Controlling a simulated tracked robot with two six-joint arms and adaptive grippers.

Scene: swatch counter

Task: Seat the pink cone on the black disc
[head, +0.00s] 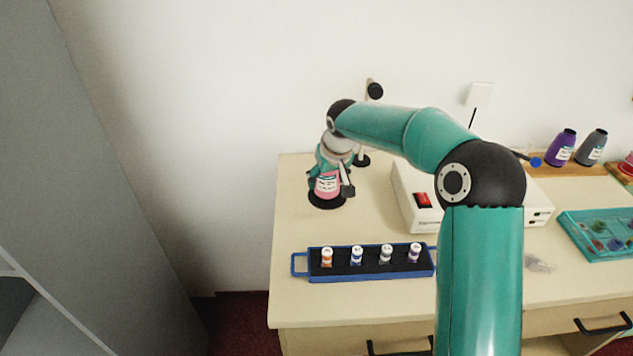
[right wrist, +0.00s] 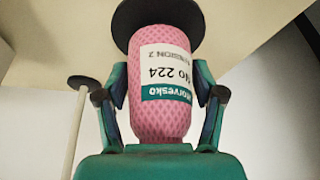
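The pink cone (head: 327,186), with a white and teal label, stands upright over the black disc (head: 326,204) at the left of the counter. In the right wrist view the pink cone (right wrist: 160,115) appears upside down, with its far end at the black disc (right wrist: 158,10); no gap shows between them. My right gripper (head: 331,184) is around the cone from above. Its two fingers (right wrist: 160,85) lie close along the cone's two sides, seemingly shut on it. The cone's upper part is hidden by the gripper in the head view. My left gripper is not in view.
A blue tray (head: 300,264) with several small vials is in front. A white device with a red switch (head: 422,200) stands to the right, partly behind my right arm. A thin stand (head: 361,160) is just behind the cone. Purple (head: 562,147) and grey (head: 592,147) cones stand at the back right.

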